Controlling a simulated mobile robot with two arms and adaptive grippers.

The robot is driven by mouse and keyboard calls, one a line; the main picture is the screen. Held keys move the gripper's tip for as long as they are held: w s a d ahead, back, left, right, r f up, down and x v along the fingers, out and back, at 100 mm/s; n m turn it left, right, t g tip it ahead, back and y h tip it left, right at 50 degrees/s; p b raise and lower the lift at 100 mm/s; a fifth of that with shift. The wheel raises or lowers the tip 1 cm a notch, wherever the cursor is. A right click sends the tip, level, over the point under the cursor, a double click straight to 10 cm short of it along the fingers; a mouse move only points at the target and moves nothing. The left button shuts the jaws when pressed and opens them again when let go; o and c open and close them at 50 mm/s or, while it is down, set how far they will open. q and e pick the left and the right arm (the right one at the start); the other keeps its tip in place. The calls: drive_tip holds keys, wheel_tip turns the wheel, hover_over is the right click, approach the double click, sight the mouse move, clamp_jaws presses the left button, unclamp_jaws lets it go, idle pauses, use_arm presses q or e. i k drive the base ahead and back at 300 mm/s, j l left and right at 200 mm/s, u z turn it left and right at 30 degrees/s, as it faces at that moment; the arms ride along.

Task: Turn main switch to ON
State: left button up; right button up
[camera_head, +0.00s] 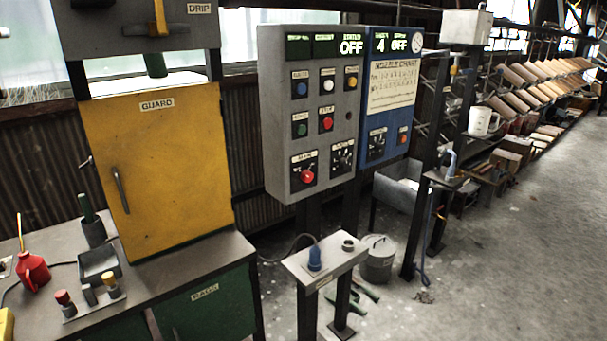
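The main switch (307,176) is a red rotary knob on a dark plate, low on the left of the grey control panel (277,160). A small label reading MAIN sits above it. Which way the knob points is too small to tell. A display (351,46) at the panel's top right reads OFF in bright letters. A second dark rotary switch (342,156) sits right of the main switch. Neither of my grippers shows in the head view.
A blue panel (393,95) with a nozzle chart adjoins the grey one. A small stand (326,263) with a blue plug is below. At left are a yellow guard door (160,150) and a workbench (165,279) with a red oil can (33,272). Open floor lies right.

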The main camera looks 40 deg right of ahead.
sight(306, 176)
drive_tip(key=z, duration=1.25)
